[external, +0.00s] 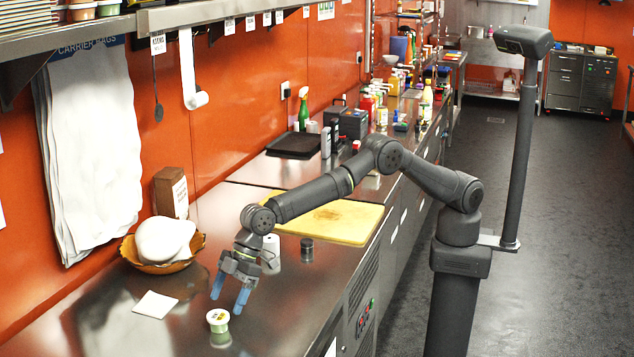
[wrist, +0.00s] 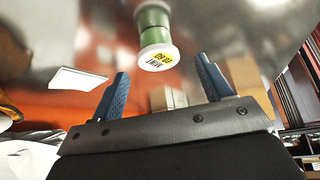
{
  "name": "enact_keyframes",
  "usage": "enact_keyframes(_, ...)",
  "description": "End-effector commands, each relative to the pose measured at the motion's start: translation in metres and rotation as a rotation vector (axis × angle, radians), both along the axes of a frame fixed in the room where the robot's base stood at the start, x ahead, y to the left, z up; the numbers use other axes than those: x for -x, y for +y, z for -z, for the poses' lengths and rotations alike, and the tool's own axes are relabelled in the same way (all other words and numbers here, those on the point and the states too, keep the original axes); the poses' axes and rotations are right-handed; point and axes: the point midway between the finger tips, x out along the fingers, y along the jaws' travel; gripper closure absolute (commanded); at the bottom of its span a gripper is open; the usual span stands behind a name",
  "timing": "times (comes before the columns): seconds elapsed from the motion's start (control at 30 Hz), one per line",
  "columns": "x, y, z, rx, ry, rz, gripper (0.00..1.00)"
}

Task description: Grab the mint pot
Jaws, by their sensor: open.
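The mint pot (external: 218,320) is a small green pot with a white lid and a yellow label. It stands upright on the steel counter near the front. In the wrist view the mint pot (wrist: 157,50) shows its label reading "MINT", beyond and between the fingertips. My gripper (external: 231,301) is open, with blue fingers pointing down, just behind the pot in the external view. In the wrist view my gripper (wrist: 160,78) has its two blue fingers spread apart with nothing between them. The pot appears apart from the fingers.
A white card (external: 155,305) lies left of the pot. A wicker bowl (external: 190,246) with a white bundle stands behind it. A small dark-topped jar (external: 307,250) and a yellow cutting board (external: 345,217) are to the right. The counter around the pot is clear.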

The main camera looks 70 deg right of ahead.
Motion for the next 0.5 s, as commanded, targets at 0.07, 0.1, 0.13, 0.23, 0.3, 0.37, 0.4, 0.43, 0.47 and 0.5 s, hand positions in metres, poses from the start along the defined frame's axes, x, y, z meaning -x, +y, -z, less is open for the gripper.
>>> enact_keyframes(0.07,-0.001,0.001,0.002,0.0,0.0,0.0,0.28)
enact_keyframes(0.1,-0.001,0.002,0.004,0.0,0.0,0.0,0.28)
enact_keyframes(0.13,-0.001,0.003,0.005,0.0,0.0,0.0,0.28)
enact_keyframes(0.23,-0.004,0.006,0.015,0.001,0.0,0.0,0.28)
enact_keyframes(0.3,-0.006,0.01,0.023,0.002,0.001,0.0,0.28)
enact_keyframes(0.37,-0.009,0.013,0.03,0.001,0.0,0.0,0.28)
enact_keyframes(0.4,-0.01,0.016,0.034,0.001,0.0,0.0,0.28)
enact_keyframes(0.43,-0.01,0.017,0.037,0.001,0.0,-0.001,0.28)
enact_keyframes(0.47,-0.011,0.019,0.039,0.0,0.0,-0.001,0.28)
enact_keyframes(0.5,-0.012,0.021,0.042,0.0,0.0,-0.001,0.28)
